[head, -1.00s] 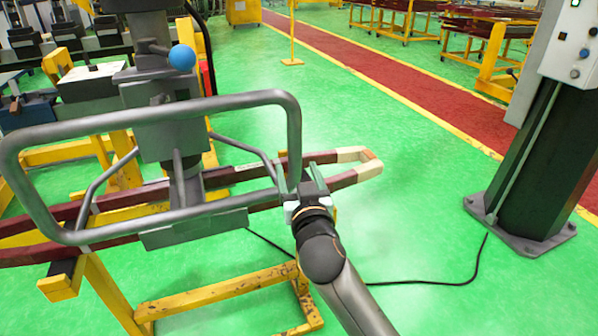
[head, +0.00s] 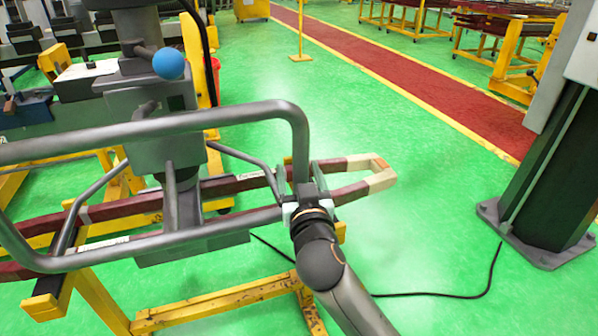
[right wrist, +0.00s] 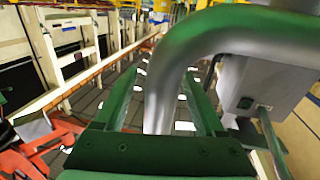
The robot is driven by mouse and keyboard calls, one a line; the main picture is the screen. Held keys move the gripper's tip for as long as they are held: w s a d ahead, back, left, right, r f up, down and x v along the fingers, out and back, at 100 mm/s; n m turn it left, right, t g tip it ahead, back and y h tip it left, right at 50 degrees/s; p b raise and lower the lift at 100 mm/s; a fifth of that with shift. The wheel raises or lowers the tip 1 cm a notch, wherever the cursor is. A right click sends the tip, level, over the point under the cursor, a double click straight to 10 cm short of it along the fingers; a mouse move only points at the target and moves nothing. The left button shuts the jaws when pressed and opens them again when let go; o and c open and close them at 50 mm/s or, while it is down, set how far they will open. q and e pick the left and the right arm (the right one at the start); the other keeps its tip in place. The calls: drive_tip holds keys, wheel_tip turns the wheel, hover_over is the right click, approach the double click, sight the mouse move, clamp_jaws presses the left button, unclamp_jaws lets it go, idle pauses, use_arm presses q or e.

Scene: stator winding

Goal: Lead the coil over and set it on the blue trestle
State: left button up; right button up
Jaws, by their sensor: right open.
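The coil (head: 345,191) is a long, narrow dark red loop with a cream wrapped end. It lies under a grey lifting head (head: 165,140) with a blue ball knob and a tubular handle (head: 297,140). A yellow trestle (head: 215,300) stands below; I cannot tell whether the coil touches it. My right gripper (head: 309,185) is at the handle's right end, its fingers either side of the tube. In the right wrist view the grey tube (right wrist: 165,85) passes between the open green fingers (right wrist: 160,110). I see no blue trestle. My left gripper is out of view.
A dark column (head: 545,165) on a grey base plate stands at right, with a cable (head: 480,290) on the green floor. A red walkway (head: 410,80) crosses behind. Yellow racks with coils stand at upper right. A machine with a blue part (head: 30,108) is at left.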

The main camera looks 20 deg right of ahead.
clamp_jaws()
idle(0.5)
idle(0.8)
idle(0.5)
drive_tip(key=shift+r, duration=0.1)
idle(1.4)
